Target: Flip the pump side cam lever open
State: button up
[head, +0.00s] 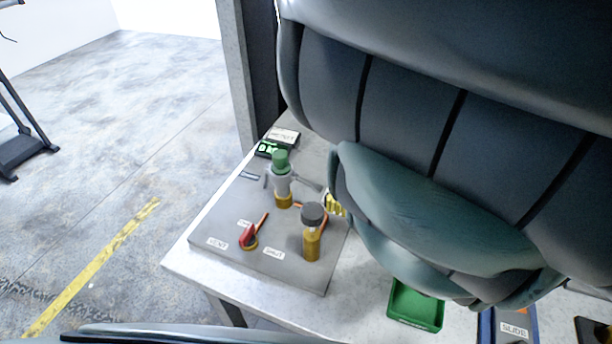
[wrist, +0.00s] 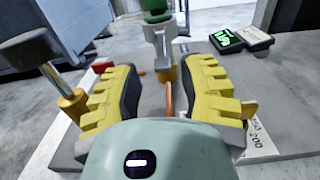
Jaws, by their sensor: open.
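A grey cam coupling (head: 281,183) with a green cap (head: 280,160) stands upright on a brass base on the grey plate. One grey lever (head: 266,181) hangs on its left, and a grey arm (head: 309,184) reaches out to its right. I cannot tell which one is on the pump side. My gripper (wrist: 160,78) is open and empty, with yellow ridged fingers. In the wrist view the coupling (wrist: 160,38) stands straight ahead, beyond the fingertips. In the head view only a yellow finger shows, right of the coupling; my arm hides the rest.
A black-capped brass fitting (head: 312,232) stands near the gripper; it shows left of the fingers in the wrist view (wrist: 70,100). An orange strip (wrist: 169,100) lies between the fingers. A red-handled valve (head: 248,238), a green-lit display (head: 267,149) and a green tray (head: 414,305) are nearby.

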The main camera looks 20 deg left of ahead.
aim_at(312, 184)
jog(key=a, duration=0.7)
jog(key=shift+w+a, duration=0.2)
jog(key=shift+a, duration=0.15)
jog(key=shift+c, duration=0.2)
grip_shut()
